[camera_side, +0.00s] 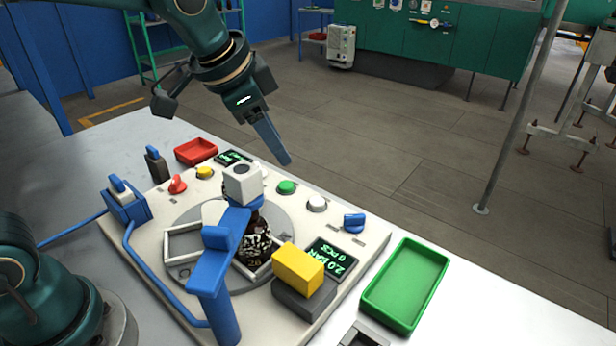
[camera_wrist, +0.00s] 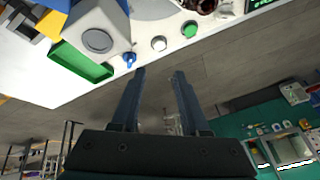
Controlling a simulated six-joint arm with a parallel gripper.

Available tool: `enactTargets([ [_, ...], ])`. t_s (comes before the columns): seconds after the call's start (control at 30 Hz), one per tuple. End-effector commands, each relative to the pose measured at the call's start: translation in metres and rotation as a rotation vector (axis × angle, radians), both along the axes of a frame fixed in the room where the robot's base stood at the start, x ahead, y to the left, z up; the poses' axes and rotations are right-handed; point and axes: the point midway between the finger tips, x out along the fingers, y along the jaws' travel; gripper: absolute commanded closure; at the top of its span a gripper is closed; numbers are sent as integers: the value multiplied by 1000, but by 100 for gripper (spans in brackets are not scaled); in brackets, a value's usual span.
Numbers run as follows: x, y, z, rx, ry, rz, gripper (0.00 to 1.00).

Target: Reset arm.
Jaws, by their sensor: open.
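My gripper (camera_side: 284,158) hangs in the air above the far side of the work panel, tilted down to the right in the side view. The wrist view shows its two fingers (camera_wrist: 159,74) apart with nothing between them. An amber bottle (camera_side: 257,243) with a dark patterned surface stands on the grey round plate (camera_side: 186,217), under the blue and white station head (camera_side: 242,182). The head and its blue arm hide part of the bottle. My gripper is clear of the bottle and the station.
A red tray (camera_side: 196,151) lies at the panel's far left and a green tray (camera_side: 405,285) at the right. A yellow block (camera_side: 298,269), a display (camera_side: 331,259), and several buttons and knobs rise from the panel. Open floor lies beyond the table edge.

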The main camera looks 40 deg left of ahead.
Motion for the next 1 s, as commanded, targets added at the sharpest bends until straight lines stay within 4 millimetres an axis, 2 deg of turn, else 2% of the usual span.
enactTargets([
  [0.03, -12, 10, 11, 14, -33, 38, 55],
  [0.1, -27, 22, 19, 33, -68, 88, 55],
  [0.27, -62, 44, 30, 48, -134, 201, 55],
  [0.37, -92, 48, 22, 1, -127, 284, 55],
  [0.5, -132, 41, 0, -107, -73, 390, 55],
  [0.6, -153, 36, -13, -167, -40, 447, 55],
  [0.73, -168, 31, -24, -212, -13, 490, 55],
  [1.0, -171, 30, -26, -225, -3, 502, 55],
])
